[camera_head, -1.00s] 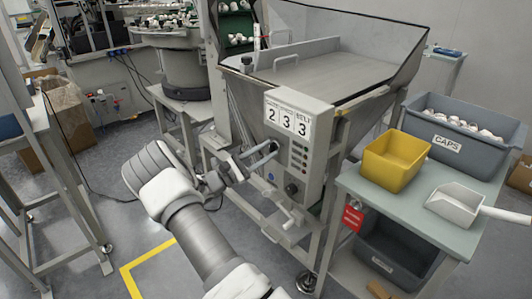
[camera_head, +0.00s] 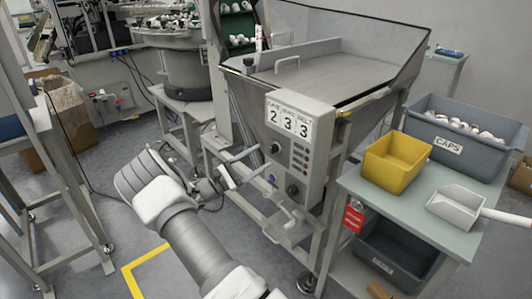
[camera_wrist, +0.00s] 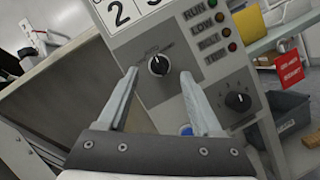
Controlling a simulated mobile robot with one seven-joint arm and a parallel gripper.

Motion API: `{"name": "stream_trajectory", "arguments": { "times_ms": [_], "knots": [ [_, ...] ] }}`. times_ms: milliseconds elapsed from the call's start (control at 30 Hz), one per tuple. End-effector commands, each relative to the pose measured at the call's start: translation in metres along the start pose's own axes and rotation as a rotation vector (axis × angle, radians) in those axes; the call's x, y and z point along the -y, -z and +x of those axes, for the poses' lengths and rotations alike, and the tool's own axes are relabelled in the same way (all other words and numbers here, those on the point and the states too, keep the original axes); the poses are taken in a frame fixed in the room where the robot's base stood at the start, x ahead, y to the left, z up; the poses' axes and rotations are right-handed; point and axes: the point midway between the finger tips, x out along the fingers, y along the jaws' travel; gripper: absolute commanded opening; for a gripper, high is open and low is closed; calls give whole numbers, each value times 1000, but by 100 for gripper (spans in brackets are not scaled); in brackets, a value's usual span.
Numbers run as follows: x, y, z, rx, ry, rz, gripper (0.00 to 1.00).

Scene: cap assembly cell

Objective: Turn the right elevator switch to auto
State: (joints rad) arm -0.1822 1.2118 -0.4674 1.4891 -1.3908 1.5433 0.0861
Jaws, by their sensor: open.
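The control panel (camera_head: 300,150) on the hopper's front carries an upper black switch knob (camera_head: 276,147); the knob also shows in the wrist view (camera_wrist: 158,65). Small lettering sits above it, with what looks like AUTO at upper left. A white mark on the knob points roughly up; its exact setting is hard to read. My gripper (camera_head: 256,163) is open and empty, in front of the panel. In the wrist view its fingertips (camera_wrist: 159,74) stand on either side of the knob, apart from it. A lower dial (camera_wrist: 238,101) with numbers sits to the right there.
A blue button (camera_wrist: 186,130) lies near the right finger. At right, a side table (camera_head: 400,203) holds a yellow bin (camera_head: 393,160), a grey caps bin (camera_head: 470,125) and a white scoop (camera_head: 458,205).

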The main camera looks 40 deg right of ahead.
Motion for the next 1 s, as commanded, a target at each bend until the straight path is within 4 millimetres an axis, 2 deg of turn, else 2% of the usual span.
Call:
{"name": "stream_trajectory", "arguments": {
  "times_ms": [33,300,500,700,1000],
  "knots": [
    [-2,-1,-13,-2,-6,0,67],
    [-2,0,-80,-3,-5,1,67],
    [-1,0,-120,-2,-3,2,67],
    [0,0,-139,-1,-2,0,67],
    [0,0,-142,-1,-1,0,67]
  ]
}}
